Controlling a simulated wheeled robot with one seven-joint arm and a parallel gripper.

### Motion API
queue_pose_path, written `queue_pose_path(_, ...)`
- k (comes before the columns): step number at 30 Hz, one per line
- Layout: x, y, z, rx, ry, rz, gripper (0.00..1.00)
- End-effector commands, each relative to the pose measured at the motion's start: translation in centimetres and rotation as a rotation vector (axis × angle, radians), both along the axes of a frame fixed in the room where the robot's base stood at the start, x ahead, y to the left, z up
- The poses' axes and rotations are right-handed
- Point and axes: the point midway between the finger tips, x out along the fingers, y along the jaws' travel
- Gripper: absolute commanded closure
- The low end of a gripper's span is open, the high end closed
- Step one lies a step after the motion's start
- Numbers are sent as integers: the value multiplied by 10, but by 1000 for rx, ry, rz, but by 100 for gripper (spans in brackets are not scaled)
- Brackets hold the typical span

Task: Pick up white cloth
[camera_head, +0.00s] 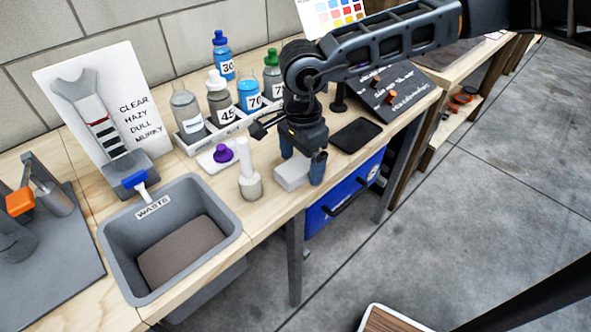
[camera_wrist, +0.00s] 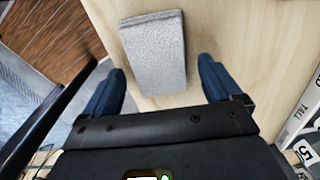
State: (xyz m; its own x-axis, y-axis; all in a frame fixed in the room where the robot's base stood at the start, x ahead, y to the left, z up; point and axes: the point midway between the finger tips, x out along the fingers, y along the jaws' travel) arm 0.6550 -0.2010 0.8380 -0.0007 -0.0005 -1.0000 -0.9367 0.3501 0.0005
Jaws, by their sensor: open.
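The white cloth (camera_head: 293,175) is a small folded block lying on the wooden bench near its front edge. In the wrist view the cloth (camera_wrist: 156,52) shows as a light grey-white, textured rectangle on the wood. My gripper (camera_head: 303,166) points down over the cloth, with its blue fingers spread. In the wrist view my gripper (camera_wrist: 162,82) is open and empty, with one finger on each side of the cloth's near end. I cannot tell the exact height of the fingertips above the bench. My gripper partly hides the cloth in the head view.
A white stirrer-like piece on a round base (camera_head: 250,184) stands left of the cloth. A tray of labelled bottles (camera_head: 220,130) is behind. A black pad (camera_head: 354,135) lies to the right. A grey waste bin (camera_head: 225,236) is set at the left. The bench edge is close in front.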

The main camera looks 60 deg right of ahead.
Motion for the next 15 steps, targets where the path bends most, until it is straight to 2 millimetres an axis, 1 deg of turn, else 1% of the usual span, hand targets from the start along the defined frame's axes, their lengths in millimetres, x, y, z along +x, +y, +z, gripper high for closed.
queue_pose_path(1,0,0,0,0,0,0,9)
queue_pose_path(2,0,0,0,0,0,0,12)
queue_pose_path(15,0,0,0,0,0,0,54)
